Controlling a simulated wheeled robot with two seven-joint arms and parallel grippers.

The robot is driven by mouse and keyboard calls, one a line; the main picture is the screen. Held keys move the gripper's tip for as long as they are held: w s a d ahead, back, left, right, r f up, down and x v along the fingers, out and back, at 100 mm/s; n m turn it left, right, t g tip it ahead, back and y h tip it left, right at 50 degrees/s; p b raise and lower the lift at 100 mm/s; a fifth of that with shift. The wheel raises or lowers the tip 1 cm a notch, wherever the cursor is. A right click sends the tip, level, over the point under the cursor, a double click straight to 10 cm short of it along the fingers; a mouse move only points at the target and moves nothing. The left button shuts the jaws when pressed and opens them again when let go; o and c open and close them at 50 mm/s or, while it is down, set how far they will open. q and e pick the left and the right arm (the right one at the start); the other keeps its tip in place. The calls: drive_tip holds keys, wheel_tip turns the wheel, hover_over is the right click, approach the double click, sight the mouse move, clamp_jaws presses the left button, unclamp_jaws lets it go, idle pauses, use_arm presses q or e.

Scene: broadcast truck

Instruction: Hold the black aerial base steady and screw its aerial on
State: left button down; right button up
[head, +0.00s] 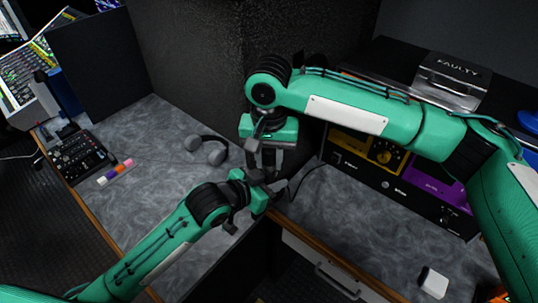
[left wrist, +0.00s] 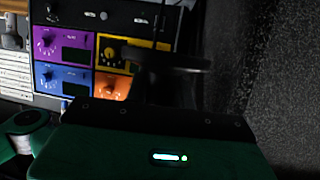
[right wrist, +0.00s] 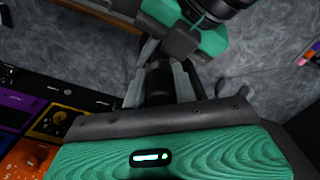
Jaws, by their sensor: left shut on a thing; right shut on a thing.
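My left gripper (head: 264,188) and my right gripper (head: 266,160) meet above the counter near its front corner. The right one points down from above; the left one reaches in from the side, just below. The left one is shut on the black aerial base, whose dark, disc-like shape (left wrist: 170,60) shows in the left wrist view. The right one is shut on a dark cylindrical part, seemingly the aerial (right wrist: 158,82), between its fingers in the right wrist view. The fingers hide most of both parts, and I cannot tell whether their threads are engaged.
Grey headphones (head: 206,149) lie on the counter (head: 170,120) behind the left arm. A rack with yellow (head: 380,152) and purple (head: 436,184) modules stands at right. A black cable (head: 300,180) runs near the grippers. A small white box (head: 433,283) sits front right.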

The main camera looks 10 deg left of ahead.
drive_tip(key=shift+f, duration=0.65)
drive_tip(key=shift+r, duration=0.1)
drive_tip(key=shift+d+r, duration=0.1)
drive_tip(key=shift+r, duration=0.05)
drive_tip(key=shift+s, duration=0.1)
drive_tip(key=shift+s+r, duration=0.15)
drive_tip(key=shift+r, duration=0.05)
idle(1.1)
drive_tip(key=shift+f, duration=0.5)
idle(0.4)
drive_tip(key=shift+a, duration=0.2)
drive_tip(key=shift+r, duration=0.25)
drive_tip(key=shift+r, duration=0.2)
idle(1.2)
